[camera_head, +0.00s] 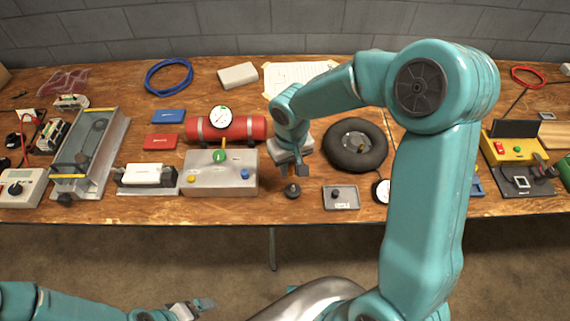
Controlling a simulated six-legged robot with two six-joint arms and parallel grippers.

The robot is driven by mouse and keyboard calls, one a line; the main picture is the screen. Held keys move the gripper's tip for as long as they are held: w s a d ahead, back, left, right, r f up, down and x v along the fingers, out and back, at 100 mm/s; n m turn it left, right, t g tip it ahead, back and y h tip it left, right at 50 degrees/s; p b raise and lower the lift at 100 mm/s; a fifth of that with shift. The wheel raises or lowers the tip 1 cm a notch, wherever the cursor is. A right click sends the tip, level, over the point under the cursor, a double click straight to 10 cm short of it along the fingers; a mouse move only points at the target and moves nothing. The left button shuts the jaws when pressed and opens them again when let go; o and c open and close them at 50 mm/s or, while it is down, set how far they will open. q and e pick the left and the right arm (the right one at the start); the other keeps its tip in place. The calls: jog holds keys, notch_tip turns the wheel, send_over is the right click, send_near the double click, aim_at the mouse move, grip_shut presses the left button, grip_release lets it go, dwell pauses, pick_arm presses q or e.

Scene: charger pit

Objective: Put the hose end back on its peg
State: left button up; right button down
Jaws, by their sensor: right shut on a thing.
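My right gripper (291,168) points down over the front middle of the table, between the grey box and the tire. It is shut on the hose end, which is small and mostly hidden by the fingers. A small dark stub with a round base (292,191) stands just below the fingertips and looks like the peg. I cannot tell whether the held thing touches it.
A grey box with a green knob (244,186) and a red cylinder with a gauge (247,128) are left of my right gripper. A black tire (340,158), small labelled tray (349,204) and round gauge (380,190) are right. The table's front edge is close.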

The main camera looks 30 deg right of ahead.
aim_at(293, 186)
jog(key=shift+s+d+f+b, duration=0.3)
jog(key=shift+d+f+b, duration=0.1)
jog(key=shift+f, duration=0.3)
jog(key=shift+d+f, duration=0.15)
jog(key=shift+f, duration=0.25)
notch_tip(293, 186, down, 2)
jog(key=shift+b, duration=1)
jog(key=shift+f+b, duration=0.45)
jog(key=shift+f, duration=0.4)
jog(key=shift+w+b, duration=0.1)
jog(key=shift+b, duration=0.3)
jog(key=shift+f+b, duration=1.3)
jog(key=shift+f, duration=0.15)
jog(key=c, duration=0.9)
grip_release()
jog(key=shift+o, duration=0.2)
